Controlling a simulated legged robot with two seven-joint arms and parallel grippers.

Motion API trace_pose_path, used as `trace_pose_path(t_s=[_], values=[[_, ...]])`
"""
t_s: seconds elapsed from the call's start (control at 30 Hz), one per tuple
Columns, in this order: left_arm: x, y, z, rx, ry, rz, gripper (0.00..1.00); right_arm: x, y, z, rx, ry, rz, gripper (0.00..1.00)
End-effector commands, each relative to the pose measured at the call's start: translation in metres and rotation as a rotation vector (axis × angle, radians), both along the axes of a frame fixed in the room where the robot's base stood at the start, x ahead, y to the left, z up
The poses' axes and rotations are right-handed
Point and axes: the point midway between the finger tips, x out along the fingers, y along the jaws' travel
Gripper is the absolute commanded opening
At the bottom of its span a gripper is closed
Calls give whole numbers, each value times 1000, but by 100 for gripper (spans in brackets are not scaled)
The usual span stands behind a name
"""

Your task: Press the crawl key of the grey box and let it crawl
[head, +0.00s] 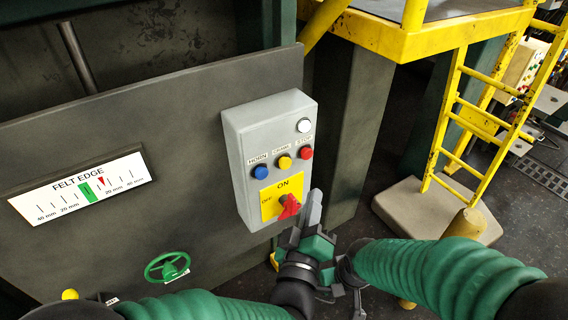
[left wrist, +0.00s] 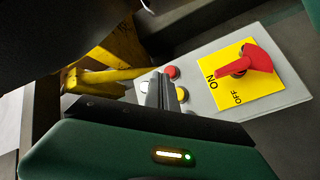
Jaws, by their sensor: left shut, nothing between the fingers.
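The grey box (head: 237,150) is fixed on the dark panel in the head view. It carries a blue horn key (head: 260,172), a yellow crawl key (head: 285,162), a red stop key (head: 305,153) and a white round piece above. Below, a red handle (head: 288,207) sits on a yellow ON/OFF plate; its narrow end points towards ON in the left wrist view (left wrist: 230,71). My left gripper (head: 314,203) is shut and empty, in front of the box's lower right corner. In the left wrist view its fingers (left wrist: 160,90) partly cover the crawl key (left wrist: 181,94). I cannot make out my right gripper's fingers.
A felt edge scale (head: 82,187) with a red pointer is left of the box. A green handwheel (head: 167,267) is below. My right arm crosses the lower right. A yellow platform and ladder (head: 470,125) stand at the right. The space before the keys looks clear in the head view.

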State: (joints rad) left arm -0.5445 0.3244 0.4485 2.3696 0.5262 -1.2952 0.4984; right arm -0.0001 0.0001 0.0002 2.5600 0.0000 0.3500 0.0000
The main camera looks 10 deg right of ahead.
Motion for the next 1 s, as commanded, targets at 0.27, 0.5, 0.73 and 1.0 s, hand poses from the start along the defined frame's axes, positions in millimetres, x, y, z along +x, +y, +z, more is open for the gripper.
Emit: trace_pose_path(t_s=[0.27,0.5,0.73,1.0], values=[[39,15,2,1,2,3,0,0,0,13,0,0,0,0],[66,26,-1,-1,0,2,0,0,0,9,0,0,0,0],[74,28,0,1,0,-1,0,0,0,8,0,0,0,0],[75,27,0,2,1,0,0,0,0,8,0,0,0,0]])
